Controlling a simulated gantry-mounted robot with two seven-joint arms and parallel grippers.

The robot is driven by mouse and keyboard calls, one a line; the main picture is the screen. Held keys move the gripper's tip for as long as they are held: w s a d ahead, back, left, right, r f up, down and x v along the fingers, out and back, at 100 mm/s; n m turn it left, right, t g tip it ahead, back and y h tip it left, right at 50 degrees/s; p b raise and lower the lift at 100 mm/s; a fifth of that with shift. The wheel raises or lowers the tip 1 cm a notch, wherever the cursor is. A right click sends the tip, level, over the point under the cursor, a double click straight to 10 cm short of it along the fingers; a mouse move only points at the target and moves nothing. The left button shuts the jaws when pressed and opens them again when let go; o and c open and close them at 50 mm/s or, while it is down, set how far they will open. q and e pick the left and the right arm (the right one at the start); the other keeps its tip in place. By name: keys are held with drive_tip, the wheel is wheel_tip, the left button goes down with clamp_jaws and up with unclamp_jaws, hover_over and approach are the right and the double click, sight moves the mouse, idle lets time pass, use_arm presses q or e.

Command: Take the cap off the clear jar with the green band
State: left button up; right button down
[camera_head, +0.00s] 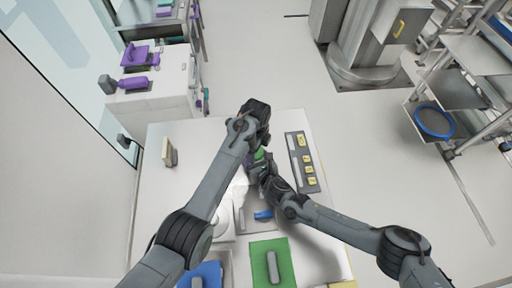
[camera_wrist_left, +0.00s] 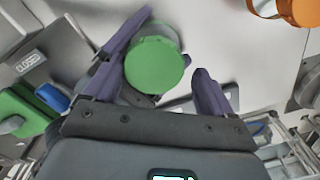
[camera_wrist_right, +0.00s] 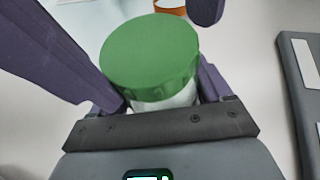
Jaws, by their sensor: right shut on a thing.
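The jar (camera_wrist_right: 165,103) has a wide green cap (camera_wrist_right: 150,52) on it; its body shows pale below the cap. My right gripper (camera_wrist_right: 160,95) is shut on the jar below the cap, with a finger on each side. In the left wrist view the green cap (camera_wrist_left: 155,66) lies between the spread fingers of my left gripper (camera_wrist_left: 172,45), nearer the left finger, with a gap to the right finger.
A dark panel with yellow labels (camera_head: 302,161) lies at the table's right. A beige block (camera_head: 169,152) stands at the left. An orange-capped container (camera_wrist_left: 292,10) is close by.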

use_arm(q)
drive_tip(key=shift+s+a, duration=0.1)
wheel_tip(320, 180, up, 4)
drive_tip(key=shift+f, duration=0.25)
drive_tip(key=shift+r, duration=0.5)
drive_tip(key=shift+c, duration=0.4)
wheel_tip(320, 180, up, 2)
drive_tip(key=m, duration=0.4)
drive_tip(key=shift+r+m, duration=0.2)
drive_tip(key=shift+m, duration=0.1)
drive_tip(key=shift+r+m, duration=0.25)
drive_tip(key=shift+m, duration=0.65)
drive_tip(key=shift+f, duration=3.8)
drive_tip(key=shift+c, duration=0.3)
